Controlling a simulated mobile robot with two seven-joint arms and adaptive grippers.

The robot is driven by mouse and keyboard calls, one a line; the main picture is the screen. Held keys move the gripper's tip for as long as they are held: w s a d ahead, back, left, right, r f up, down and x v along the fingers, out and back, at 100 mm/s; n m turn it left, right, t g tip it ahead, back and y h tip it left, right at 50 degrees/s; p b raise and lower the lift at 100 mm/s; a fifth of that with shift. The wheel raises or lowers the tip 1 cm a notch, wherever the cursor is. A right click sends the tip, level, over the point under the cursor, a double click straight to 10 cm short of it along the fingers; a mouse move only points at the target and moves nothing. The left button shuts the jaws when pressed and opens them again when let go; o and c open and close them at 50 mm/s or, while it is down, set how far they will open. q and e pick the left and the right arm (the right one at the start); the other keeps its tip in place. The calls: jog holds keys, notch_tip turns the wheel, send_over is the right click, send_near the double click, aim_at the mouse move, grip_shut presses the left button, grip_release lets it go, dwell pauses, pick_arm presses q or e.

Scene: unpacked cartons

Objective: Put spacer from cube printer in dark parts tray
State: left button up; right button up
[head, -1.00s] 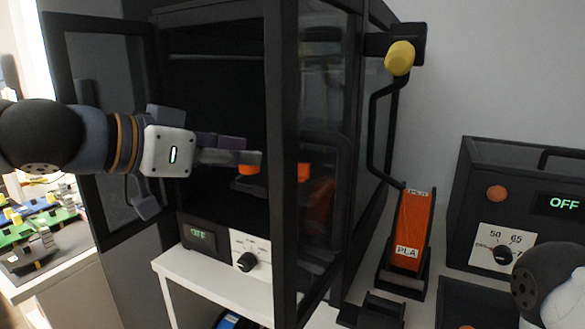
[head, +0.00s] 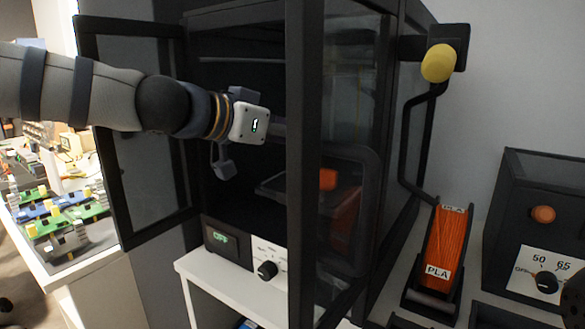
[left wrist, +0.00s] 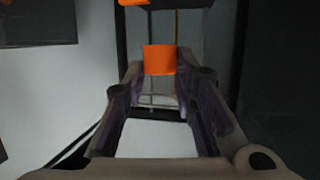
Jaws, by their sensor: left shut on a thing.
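My left gripper reaches through the open front of the cube printer (head: 232,248). The printer's front pillar hides its fingers in the head view. In the left wrist view, the gripper (left wrist: 160,75) is shut on an orange block, the spacer (left wrist: 159,60), held at the fingertips. My right gripper is out of view.
The printer's glass door (head: 135,130) stands open on the left, close to my left arm. The front pillar (head: 302,150) is beside my gripper. An orange PLA spool (head: 447,245) and a dark control box (head: 540,215) stand to the right.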

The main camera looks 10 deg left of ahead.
pick_arm(q)
jog(key=w+f, duration=0.2)
jog(key=f, duration=0.1)
jog(key=w+f, duration=0.1)
jog(key=shift+w+a+f, duration=0.2)
jog(key=shift+a, duration=0.05)
jog(key=f, duration=0.3)
jog(key=shift+w+f+b, duration=0.35)
jog(key=shift+w+b, duration=0.05)
jog(key=shift+s+r, duration=0.1)
jog(key=shift+r, duration=0.1)
jog(key=shift+c, duration=0.4)
jog(key=shift+f, duration=0.35)
jog(key=o, duration=0.8)
jog(key=shift+o, duration=0.2)
